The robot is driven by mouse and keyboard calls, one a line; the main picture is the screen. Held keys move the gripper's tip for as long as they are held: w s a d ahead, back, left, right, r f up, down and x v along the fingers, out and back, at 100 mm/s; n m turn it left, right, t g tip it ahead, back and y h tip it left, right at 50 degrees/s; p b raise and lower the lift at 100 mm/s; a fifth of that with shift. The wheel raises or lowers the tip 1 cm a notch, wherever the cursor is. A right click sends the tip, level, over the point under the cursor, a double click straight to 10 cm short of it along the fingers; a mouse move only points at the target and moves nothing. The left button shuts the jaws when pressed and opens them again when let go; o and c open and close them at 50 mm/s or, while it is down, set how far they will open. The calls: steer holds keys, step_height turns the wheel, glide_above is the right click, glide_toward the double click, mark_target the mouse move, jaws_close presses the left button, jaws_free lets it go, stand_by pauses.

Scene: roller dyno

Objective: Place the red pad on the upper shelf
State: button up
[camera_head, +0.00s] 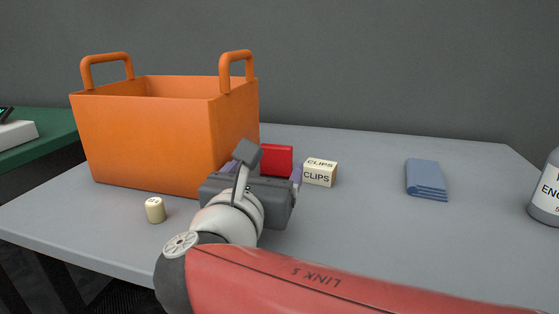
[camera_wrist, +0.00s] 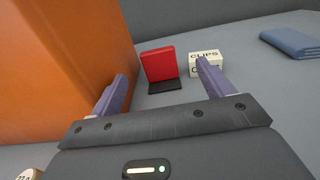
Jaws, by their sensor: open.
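The red pad (camera_head: 277,160) stands upright on the grey table, just beyond my gripper and partly hidden by it in the head view. In the wrist view the red pad (camera_wrist: 158,63) shows whole, with a flat black piece (camera_wrist: 165,86) at its foot. My gripper (camera_wrist: 168,88) is open, its two purple fingers spread to either side of the pad, with the pad ahead of the fingertips. Nothing is between the fingers that I can see. No upper shelf is clearly in view.
An orange handled bin (camera_head: 150,140) stands close on the left. A CLIPS box (camera_head: 320,172) sits just right of the pad. A folded blue cloth (camera_head: 427,179), a bottle (camera_head: 547,195) and a small cream cylinder (camera_head: 155,210) are also on the table (camera_head: 370,220). The table's right middle is clear.

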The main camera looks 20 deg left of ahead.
mark_target(275, 151)
steer(key=w, duration=0.5)
steer(key=shift+w+a, duration=0.25)
steer(key=shift+w, duration=0.1)
steer(key=w, duration=0.3)
steer(key=w+p, duration=0.1)
steer(key=w, duration=0.1)
steer(key=shift+w+a+f, duration=0.1)
steer(key=shift+a, duration=0.25)
steer(key=c, duration=1.2)
steer(key=shift+o, duration=0.2)
